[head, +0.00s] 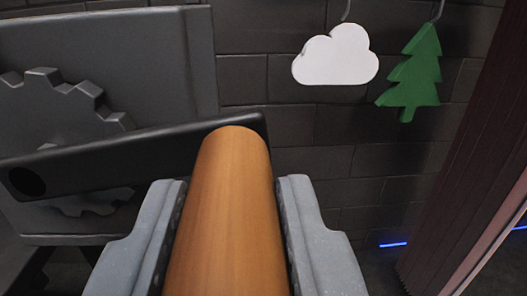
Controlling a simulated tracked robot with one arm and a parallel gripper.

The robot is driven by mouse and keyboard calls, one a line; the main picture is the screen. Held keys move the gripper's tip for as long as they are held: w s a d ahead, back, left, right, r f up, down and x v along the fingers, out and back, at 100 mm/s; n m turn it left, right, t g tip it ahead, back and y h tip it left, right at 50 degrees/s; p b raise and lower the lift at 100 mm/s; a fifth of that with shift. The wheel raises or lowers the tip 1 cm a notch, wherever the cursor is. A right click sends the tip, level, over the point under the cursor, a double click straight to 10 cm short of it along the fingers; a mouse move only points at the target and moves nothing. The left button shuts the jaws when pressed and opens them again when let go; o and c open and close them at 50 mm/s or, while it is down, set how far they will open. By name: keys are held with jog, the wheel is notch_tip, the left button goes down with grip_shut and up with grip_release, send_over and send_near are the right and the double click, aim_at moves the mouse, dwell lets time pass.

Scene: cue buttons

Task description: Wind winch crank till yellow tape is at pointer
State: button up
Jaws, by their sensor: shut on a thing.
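My gripper (231,225) is shut on the orange-brown wooden crank handle (232,215), with one grey finger on each side of it. The handle's far end meets the black crank arm (110,158), which runs left from the handle and slopes slightly down. A round dark hole shows near the crank arm's left end. Behind it is a grey winch plate (165,70) with a large toothed gear (60,105) at the left, partly covered by the arm. The yellow tape and the pointer are not in view.
A dark block wall (290,130) stands behind. A white cloud shape (336,58) and a green tree shape (411,75) hang from hooks on it. A dark reddish ribbed panel (465,150) stands at the right. A blue glowing line (394,244) shows low at the right.

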jog(key=shift+f, duration=0.85)
jog(key=f+b, duration=0.1)
jog(key=f, duration=0.1)
jog(key=a+f+b, duration=0.1)
jog(key=f, duration=0.2)
jog(key=shift+a, duration=0.2)
jog(key=a+f+b, duration=0.2)
jog(key=a+f, duration=0.1)
jog(key=shift+a+f, duration=0.35)
jog(key=shift+b, duration=0.3)
